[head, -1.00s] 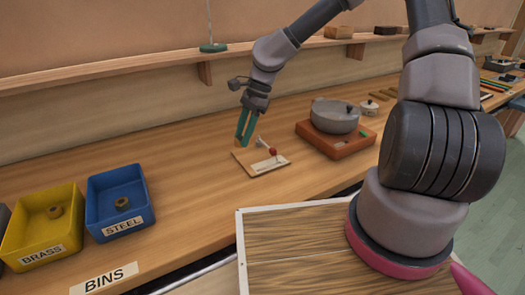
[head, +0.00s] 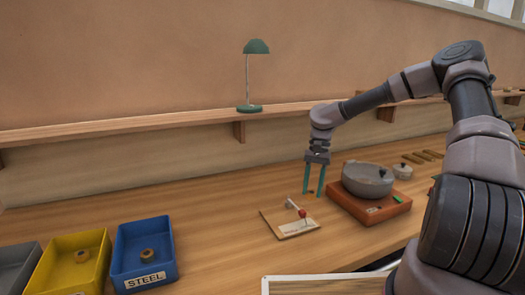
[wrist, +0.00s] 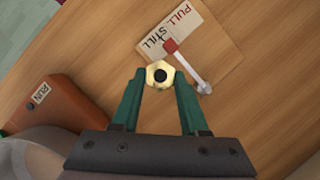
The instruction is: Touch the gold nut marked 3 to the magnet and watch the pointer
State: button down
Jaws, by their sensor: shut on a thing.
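A gold nut (wrist: 159,74) sits between the tips of my gripper (wrist: 158,88) in the wrist view; no number is readable on it. My gripper also shows in the head view (head: 314,192), shut on the nut, behind and right of the small wooden board (head: 272,217). The board carries a white rod (wrist: 188,67) with a red end (wrist: 170,45) over a card (wrist: 174,24) reading PULL and STILL. The red end lies near the card's STILL side. The nut appears apart from it. I cannot tell which part is the magnet.
An orange-brown base (head: 375,212) with a grey pot (head: 367,178) stands close right of my gripper. Blue (head: 145,268) and yellow (head: 60,282) bins, each with a nut, stand at the left. The bench between bins and board is clear.

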jog(key=w+d+n, duration=0.1)
jog(key=d, duration=0.2)
jog(key=w+d+f+n+h, duration=0.1)
jog(key=d+n, duration=0.1)
jog(key=d, duration=0.1)
jog(key=d+f+n, duration=0.1)
jog(key=d+n, duration=0.1)
jog(key=d, duration=0.1)
jog(key=shift+w+d+h, duration=0.1)
jog(key=shift+w+h, duration=0.3)
dwell(0.6)
